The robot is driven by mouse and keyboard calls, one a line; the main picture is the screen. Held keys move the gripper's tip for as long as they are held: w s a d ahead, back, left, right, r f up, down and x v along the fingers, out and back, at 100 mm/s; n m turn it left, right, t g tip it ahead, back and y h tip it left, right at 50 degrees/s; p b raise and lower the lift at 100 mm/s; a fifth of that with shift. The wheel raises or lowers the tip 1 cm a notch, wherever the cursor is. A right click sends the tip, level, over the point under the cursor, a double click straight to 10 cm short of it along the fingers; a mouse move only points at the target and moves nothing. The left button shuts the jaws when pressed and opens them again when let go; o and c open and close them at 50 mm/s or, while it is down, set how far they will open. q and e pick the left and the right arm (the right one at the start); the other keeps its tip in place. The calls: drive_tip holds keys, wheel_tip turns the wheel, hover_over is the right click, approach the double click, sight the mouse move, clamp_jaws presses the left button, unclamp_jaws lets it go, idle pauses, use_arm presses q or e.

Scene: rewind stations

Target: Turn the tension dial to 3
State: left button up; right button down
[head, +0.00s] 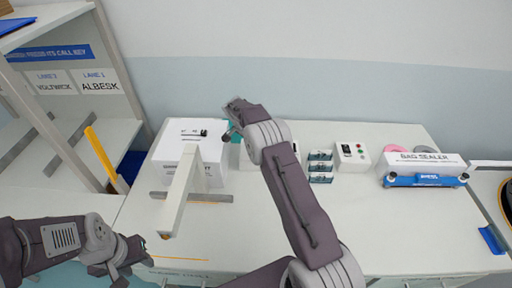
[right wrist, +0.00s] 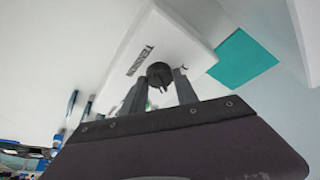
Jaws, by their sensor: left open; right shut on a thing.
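The tension dial (right wrist: 159,74) is a small round black knob with a slim raised bar, on a white housing (right wrist: 168,42) marked with a dark label that seems to read TENSION. My right gripper (right wrist: 160,86) has one finger on each side of the knob and is shut on it. No scale number is readable, so I cannot tell the setting. In the head view my right gripper (head: 232,120) is at the back of the table beside a teal panel, and the dial cannot be made out there. My left gripper (head: 130,262) is open and empty at the lower left.
A white machine (head: 205,160) with a long pale arm (head: 178,195) stands on the white table (head: 290,240).

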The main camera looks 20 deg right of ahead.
drive_tip(key=shift+m+g, duration=0.4)
drive_tip(key=shift+m, duration=0.6)
drive_tip(key=shift+p, duration=0.3)
drive_tip(key=c, duration=0.9)
unclamp_jaws()
drive_tip(key=shift+c, duration=0.2)
drive_tip(key=v, duration=0.9)
drive_tip(key=shift+w+a, duration=0.1)
drive_tip(key=shift+a, duration=0.05)
